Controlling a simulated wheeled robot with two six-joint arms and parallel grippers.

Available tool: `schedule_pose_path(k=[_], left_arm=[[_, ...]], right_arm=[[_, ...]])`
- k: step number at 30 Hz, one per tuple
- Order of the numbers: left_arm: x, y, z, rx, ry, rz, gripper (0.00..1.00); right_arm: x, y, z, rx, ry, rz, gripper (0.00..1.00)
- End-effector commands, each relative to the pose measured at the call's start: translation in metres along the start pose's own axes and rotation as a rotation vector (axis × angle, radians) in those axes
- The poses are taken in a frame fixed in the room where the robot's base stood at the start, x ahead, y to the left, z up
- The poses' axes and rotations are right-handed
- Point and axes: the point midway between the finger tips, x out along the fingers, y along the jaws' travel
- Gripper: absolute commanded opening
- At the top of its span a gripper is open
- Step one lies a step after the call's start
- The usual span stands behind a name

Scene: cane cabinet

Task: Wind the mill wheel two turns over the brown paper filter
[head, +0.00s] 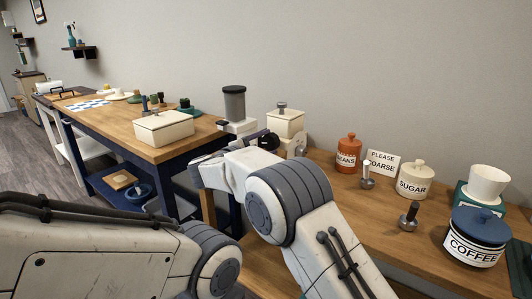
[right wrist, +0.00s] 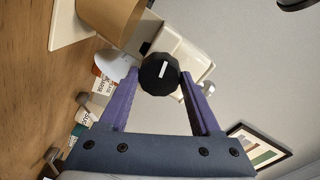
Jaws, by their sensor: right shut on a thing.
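The cream mill (head: 285,122) stands on the wooden counter near the wall, partly hidden behind my right arm. In the right wrist view its cream body (right wrist: 180,45) is beyond a black faceted knob (right wrist: 159,75) with a white mark. My right gripper (right wrist: 161,79) has its purple fingers shut on this knob, one on each side. A tan, round-walled thing, apparently the brown paper filter (right wrist: 112,16), is beside the mill at the top edge, partly cut off. In the head view my right arm hides it. My left gripper is out of view; only its arm shows.
Right of the mill stand an orange beans jar (head: 348,150), a sign (head: 382,163), a sugar jar (head: 414,181), a coffee jar (head: 474,240) and a white cup-shaped dripper (head: 487,181). A metal tamper-like tool (head: 409,218) stands nearer. A blue-framed table (head: 120,125) is left.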

Motion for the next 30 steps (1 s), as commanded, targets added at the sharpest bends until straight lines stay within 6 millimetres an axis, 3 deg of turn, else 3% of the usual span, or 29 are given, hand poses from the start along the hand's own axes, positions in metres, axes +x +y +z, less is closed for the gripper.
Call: schedule_pose_path(k=[1, 15, 30], left_arm=[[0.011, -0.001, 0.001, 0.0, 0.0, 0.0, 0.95], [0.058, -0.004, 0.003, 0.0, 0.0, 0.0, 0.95], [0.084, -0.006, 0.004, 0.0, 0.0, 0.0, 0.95]], right_arm=[[-0.002, 0.006, 0.003, 0.046, -0.004, 0.003, 0.09], [-0.002, 0.007, 0.003, 0.474, -0.025, 0.003, 0.09], [-0.002, 0.005, 0.002, 0.732, -0.038, 0.005, 0.09]])
